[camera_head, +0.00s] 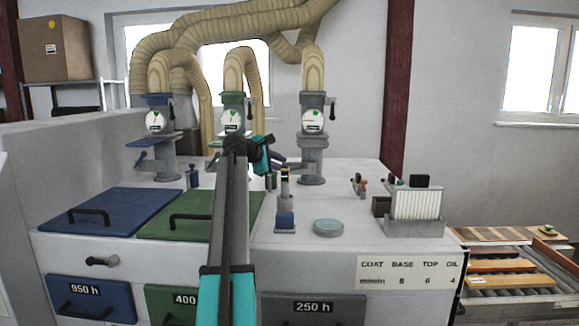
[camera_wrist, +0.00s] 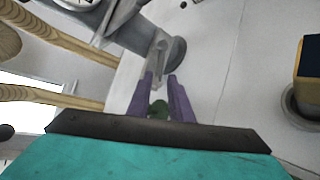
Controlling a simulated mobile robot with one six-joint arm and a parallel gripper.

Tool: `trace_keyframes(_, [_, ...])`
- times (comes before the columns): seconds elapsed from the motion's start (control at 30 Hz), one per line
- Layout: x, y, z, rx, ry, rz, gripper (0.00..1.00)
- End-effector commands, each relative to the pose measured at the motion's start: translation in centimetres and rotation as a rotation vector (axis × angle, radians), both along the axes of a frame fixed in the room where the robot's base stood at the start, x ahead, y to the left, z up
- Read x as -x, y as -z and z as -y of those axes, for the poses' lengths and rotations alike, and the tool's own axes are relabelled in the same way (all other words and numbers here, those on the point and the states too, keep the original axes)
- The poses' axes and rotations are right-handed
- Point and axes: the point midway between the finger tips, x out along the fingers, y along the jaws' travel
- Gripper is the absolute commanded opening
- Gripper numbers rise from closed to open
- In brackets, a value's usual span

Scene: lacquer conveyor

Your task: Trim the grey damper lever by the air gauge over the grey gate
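The grey gate (camera_head: 312,148) is the right-hand of three duct columns on the white bench. Its round air gauge (camera_head: 312,120) has a white face with a green sector; the needle is too small to read. The gauge's lower edge shows at the top of the wrist view (camera_wrist: 84,2). A grey damper lever (camera_head: 294,165) sticks out left from the column, and in the wrist view it (camera_wrist: 161,62) lies just beyond my fingertips. My gripper (camera_head: 282,161) is left of the column. Its purple fingers (camera_wrist: 160,78) are apart; I cannot tell whether they touch the lever.
Blue (camera_head: 156,120) and green (camera_head: 232,118) gauges stand left on their own columns. A round blue-grey disc (camera_head: 328,228) and a filter rack (camera_head: 415,208) stand at right.

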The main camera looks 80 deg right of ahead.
Motion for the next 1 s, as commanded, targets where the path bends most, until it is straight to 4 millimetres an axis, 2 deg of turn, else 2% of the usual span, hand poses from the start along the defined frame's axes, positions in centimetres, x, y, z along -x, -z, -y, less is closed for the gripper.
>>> trace_keyframes(0.2, [1.2, 1.1, 2.8, -0.001, 0.000, -0.001, 0.19])
trace_keyframes(0.4, [2.0, 2.1, 4.6, -0.001, -0.001, 0.000, 0.19])
trace_keyframes(0.6, [2.5, 2.8, 5.5, -0.001, -0.002, 0.000, 0.19])
trace_keyframes(0.9, [2.5, 2.9, 5.5, 0.000, -0.002, 0.000, 0.19])
trace_keyframes(1.0, [2.4, 2.9, 5.5, 0.000, -0.002, 0.000, 0.04])
